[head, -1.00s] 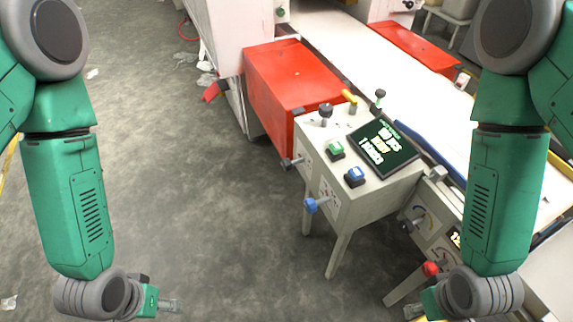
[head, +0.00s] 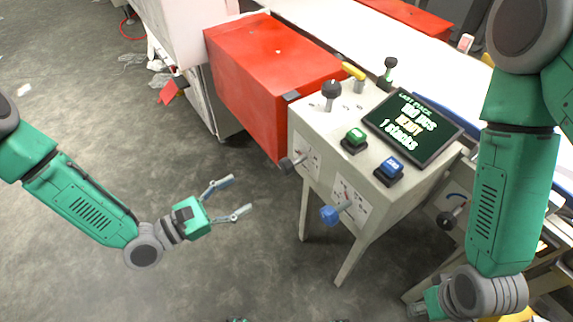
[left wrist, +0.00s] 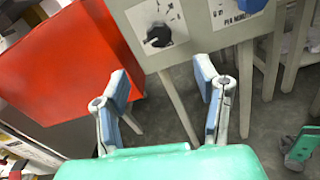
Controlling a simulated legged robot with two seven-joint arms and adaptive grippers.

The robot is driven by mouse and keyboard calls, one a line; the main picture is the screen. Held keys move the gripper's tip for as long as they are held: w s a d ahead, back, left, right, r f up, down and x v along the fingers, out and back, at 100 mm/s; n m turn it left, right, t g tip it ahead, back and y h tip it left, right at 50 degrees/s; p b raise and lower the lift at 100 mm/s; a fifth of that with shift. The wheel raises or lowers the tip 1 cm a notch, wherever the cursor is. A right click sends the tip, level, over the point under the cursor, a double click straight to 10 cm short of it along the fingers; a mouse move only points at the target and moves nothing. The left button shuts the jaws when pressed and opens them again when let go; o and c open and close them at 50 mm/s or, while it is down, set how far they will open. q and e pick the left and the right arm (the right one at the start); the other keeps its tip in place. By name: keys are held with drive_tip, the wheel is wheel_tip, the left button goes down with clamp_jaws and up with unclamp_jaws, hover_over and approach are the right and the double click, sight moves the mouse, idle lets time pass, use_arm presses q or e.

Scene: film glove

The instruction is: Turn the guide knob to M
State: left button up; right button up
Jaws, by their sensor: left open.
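The control box (head: 400,192) has two knobs on its near face. A dark grey knob (head: 292,165) sits on a white marked plate at the left; it also shows as a black knob (left wrist: 158,36) in the left wrist view. A blue knob (head: 330,214) sits to its right. I cannot read which one is the guide knob, nor find the M mark. My left gripper (head: 240,195) is open and empty, left of the box and apart from both knobs. In the left wrist view its fingers point toward the black knob. My right gripper (head: 428,304) is low at the right, its fingers unclear.
The box top carries a display (head: 412,127), a green button (head: 354,140), a blue button (head: 389,170) and upright levers. Another dark knob (head: 448,219) is on the machine at right. Open floor lies left of the box.

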sight(282, 170)
use_arm(q)
drive_tip(key=b+x, duration=0.1)
drive_tip(key=x, duration=1.1)
drive_tip(key=shift+w+d+r, duration=0.1)
drive_tip(key=shift+w, duration=0.05)
drive_tip(key=shift+w+d+b, duration=0.3)
drive_tip(key=shift+w+d, duration=0.15)
drive_tip(key=c, duration=1.2)
